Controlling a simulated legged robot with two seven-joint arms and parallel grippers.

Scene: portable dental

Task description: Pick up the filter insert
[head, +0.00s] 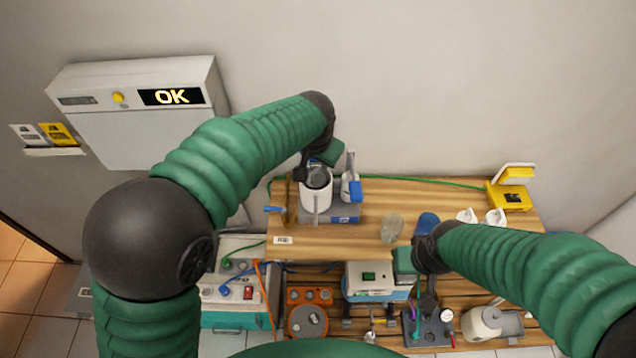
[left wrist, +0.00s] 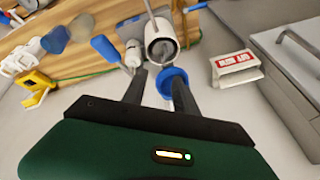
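I cannot tell for sure which thing is the filter insert. A round blue piece (left wrist: 172,80) shows at my left gripper's right finger in the left wrist view, with a gap to the left finger. I cannot tell whether it touches. My left gripper (head: 308,172) is over a white canister (head: 316,197) on the wooden shelf; its fingers (left wrist: 158,82) are apart in the left wrist view. The canister (left wrist: 160,44) is open-topped with a dark inside. My right gripper (head: 408,278) is low at the shelf's front edge, its fingers mostly hidden.
A white bottle with a blue handle (head: 350,188) stands right of the canister. A glass (head: 392,228), white cups (head: 495,216) and a yellow device (head: 510,198) stand further right. An OK wall unit (head: 135,110) hangs at left. The lower bench is crowded.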

